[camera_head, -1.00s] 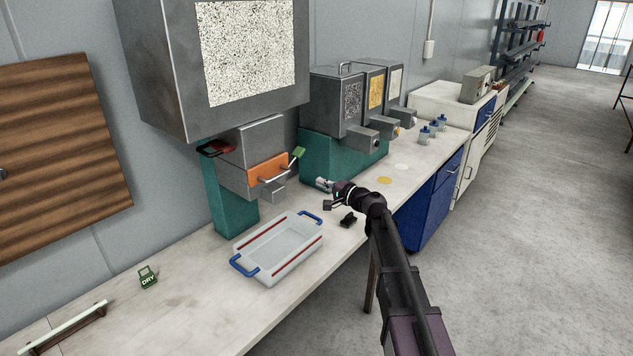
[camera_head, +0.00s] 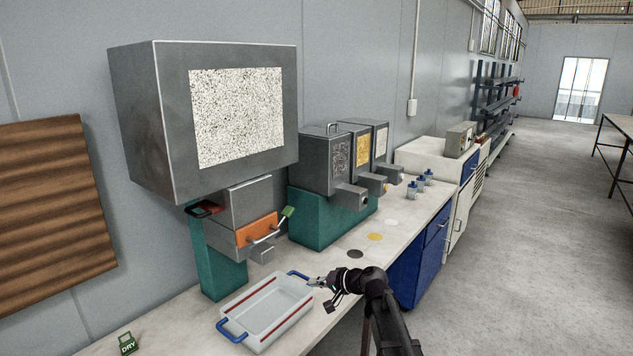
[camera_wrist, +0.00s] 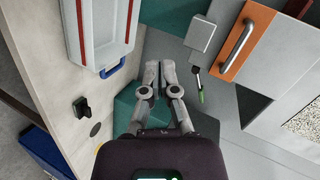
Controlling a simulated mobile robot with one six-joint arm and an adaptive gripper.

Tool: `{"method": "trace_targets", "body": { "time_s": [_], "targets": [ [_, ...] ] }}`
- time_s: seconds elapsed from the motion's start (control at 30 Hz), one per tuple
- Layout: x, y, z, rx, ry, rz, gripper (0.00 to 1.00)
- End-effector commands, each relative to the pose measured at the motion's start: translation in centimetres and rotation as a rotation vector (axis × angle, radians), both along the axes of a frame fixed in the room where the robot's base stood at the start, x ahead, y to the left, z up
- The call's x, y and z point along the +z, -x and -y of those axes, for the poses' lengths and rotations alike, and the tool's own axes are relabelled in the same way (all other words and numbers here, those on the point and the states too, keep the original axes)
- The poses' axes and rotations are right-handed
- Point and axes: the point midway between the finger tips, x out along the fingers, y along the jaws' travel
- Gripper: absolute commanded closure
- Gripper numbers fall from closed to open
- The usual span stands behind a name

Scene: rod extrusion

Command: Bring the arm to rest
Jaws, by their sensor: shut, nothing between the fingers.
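My gripper (camera_head: 314,282) is at the end of my dark arm, above the bench at the right end of the clear tray. In the wrist view my gripper (camera_wrist: 160,72) has its two grey fingers together with nothing between them. The clear tray (camera_head: 262,330) with blue handles and red side strips sits on the white bench (camera_head: 180,330). It also shows in the wrist view (camera_wrist: 93,60), apart from the fingers. A small black item (camera_wrist: 82,107) lies on the bench there; in the head view my arm mostly hides it.
A grey machine (camera_head: 245,205) with an orange front and green-tipped lever stands behind the tray on a teal base. Several hoppers (camera_head: 325,165) stand right of it. Small blue-capped bottles (camera_head: 412,190) stand farther along. A green DRY tag (camera_head: 128,344) is at left. The floor (camera_head: 540,240) is open.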

Motion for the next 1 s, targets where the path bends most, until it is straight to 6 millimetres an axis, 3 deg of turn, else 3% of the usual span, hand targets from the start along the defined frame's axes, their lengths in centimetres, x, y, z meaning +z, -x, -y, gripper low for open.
{"method": "trace_targets", "body": {
  "time_s": [0.03,0.27,0.5,0.8,1.0],
  "targets": [
    [-0.9,1.8,0.5,0.02,0.059,-0.011,1.0],
    [-5.3,7.8,3.5,0.113,0.342,-0.082,1.0],
    [-8.9,14.2,8.1,0.187,0.635,-0.192,1.0],
    [-11.1,21.6,14.5,0.236,0.962,-0.355,1.0],
    [-11.3,23.9,17.0,0.242,1.071,-0.42,1.0]
  ]
}}
